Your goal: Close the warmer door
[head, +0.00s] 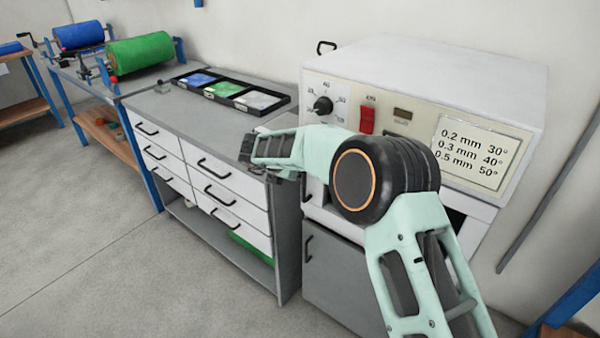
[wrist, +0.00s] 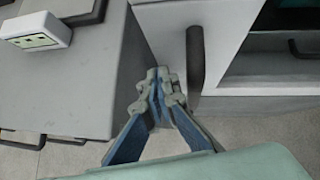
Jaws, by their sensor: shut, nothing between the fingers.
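The warmer (head: 440,70) is a white box with a dial, a red switch and a label, at the right in the head view. My arm covers much of its front, and a dark opening shows behind the arm. In the wrist view the warmer door (wrist: 172,22) is a white panel with a dark upright handle (wrist: 195,55). The dark opening shows to its right, so the door looks at least partly open. My gripper (wrist: 157,88) is shut and empty, just left of the handle near the door's lower edge. I cannot tell whether it touches the door.
A grey counter (head: 165,112) with white drawers stands left of the warmer, close to my gripper. A black tray (head: 262,111) with coloured contents lies on it. A grey cabinet (head: 335,275) is below the warmer. The floor (head: 110,270) at the left is clear.

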